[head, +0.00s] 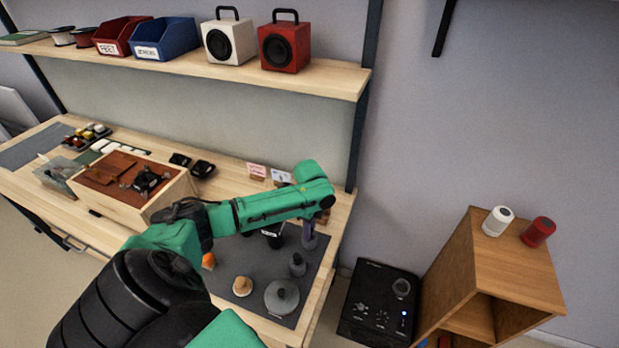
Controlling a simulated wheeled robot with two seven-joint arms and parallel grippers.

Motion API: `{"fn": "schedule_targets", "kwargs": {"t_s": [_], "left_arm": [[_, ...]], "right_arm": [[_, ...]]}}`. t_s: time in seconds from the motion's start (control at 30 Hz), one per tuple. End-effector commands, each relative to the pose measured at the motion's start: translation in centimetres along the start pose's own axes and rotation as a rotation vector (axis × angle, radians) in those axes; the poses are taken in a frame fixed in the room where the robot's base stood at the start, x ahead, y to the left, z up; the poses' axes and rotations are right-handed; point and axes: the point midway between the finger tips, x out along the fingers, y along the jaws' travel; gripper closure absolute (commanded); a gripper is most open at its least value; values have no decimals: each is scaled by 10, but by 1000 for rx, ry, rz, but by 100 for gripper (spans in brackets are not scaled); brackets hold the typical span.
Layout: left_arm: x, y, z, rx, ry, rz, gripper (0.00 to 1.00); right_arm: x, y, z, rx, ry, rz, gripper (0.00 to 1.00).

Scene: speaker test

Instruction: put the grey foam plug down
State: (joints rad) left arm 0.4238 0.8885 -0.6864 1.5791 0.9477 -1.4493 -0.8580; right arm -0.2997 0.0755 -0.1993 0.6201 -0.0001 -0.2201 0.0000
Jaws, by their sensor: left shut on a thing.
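My left arm comes in from the lower left and reaches over the workbench. Its gripper (308,232) points down over the right part of the dark mat (240,258), near the bench's right end. It is shut on a small greyish thing, which I take for the grey foam plug (309,242). The plug is small and partly hidden, and I cannot tell whether it touches the mat. A dark grey knobbed piece (297,265) and a round grey disc (281,297) stand on the mat in front of it. My right gripper is not in view.
A tan round piece (243,286) and an orange piece (208,261) are on the mat. A wooden box (150,205) stands left. The shelf (330,80) above holds bins and two speakers. A black device (378,305) and a wooden cabinet (520,270) stand right of the bench.

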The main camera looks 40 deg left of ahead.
Motion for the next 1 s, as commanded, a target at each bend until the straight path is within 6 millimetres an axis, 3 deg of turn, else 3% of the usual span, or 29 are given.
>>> {"fn": "schedule_targets", "kwargs": {"t_s": [0.03,0.07,0.1,0.13,0.53,0.9,1.0], "left_arm": [[1,1,0,0,0,4,100],[1,1,0,0,0,4,63],[1,1,0,0,0,4,48],[1,1,0,0,0,4,41],[-9,0,-1,0,2,2,41],[-99,-1,0,-1,2,-2,41],[-114,-1,0,-2,2,1,41]], "right_arm": [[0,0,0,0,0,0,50],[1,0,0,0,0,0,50],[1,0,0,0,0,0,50],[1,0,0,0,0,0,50],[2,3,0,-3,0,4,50],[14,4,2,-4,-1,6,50],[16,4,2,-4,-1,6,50]]}}
